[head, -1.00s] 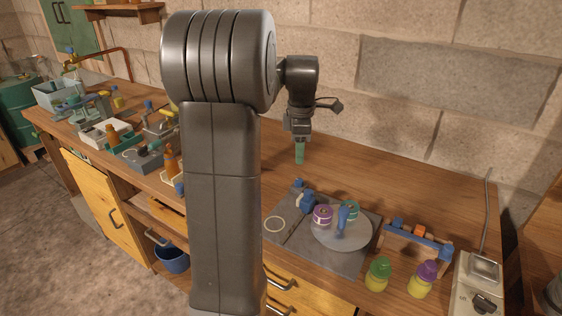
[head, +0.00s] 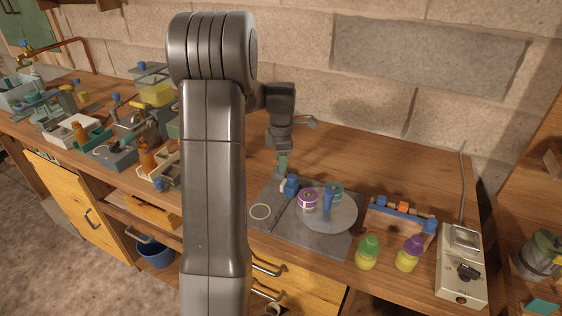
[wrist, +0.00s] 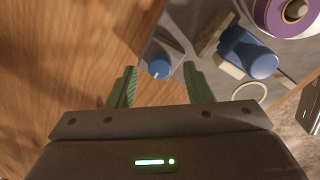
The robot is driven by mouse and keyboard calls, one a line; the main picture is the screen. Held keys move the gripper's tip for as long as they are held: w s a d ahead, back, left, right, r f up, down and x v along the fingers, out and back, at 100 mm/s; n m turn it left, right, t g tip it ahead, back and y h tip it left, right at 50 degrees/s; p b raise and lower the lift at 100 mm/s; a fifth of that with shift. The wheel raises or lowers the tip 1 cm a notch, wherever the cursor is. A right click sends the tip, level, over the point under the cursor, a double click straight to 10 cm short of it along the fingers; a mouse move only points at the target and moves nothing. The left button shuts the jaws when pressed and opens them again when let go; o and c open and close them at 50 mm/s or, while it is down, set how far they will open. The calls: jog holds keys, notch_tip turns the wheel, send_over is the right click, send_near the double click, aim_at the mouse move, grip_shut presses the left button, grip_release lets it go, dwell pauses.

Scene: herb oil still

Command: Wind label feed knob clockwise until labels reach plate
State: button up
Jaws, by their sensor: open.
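A small round blue knob (wrist: 159,69) with a pale mark stands at the corner of a grey base plate (head: 327,240). I take it for the label feed knob. My gripper (head: 283,166) points down over that corner and hides the knob in the head view. In the wrist view its green fingers are open and empty, one on each side of the knob; I cannot tell how far above it they are. A blue block (head: 291,188), a purple roll (head: 307,200) and a pale ring (head: 260,212) are on the plate. No label strip is clear.
A pale disc (head: 345,216) with a blue post (head: 327,204) and a teal roll (head: 335,188) is beside the purple roll. Two yellow jars (head: 367,254) and a switch box (head: 461,275) stand to the right. Bare wooden bench lies behind the plate.

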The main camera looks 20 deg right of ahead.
jog(key=shift+f, duration=0.7)
jog(key=c, duration=1)
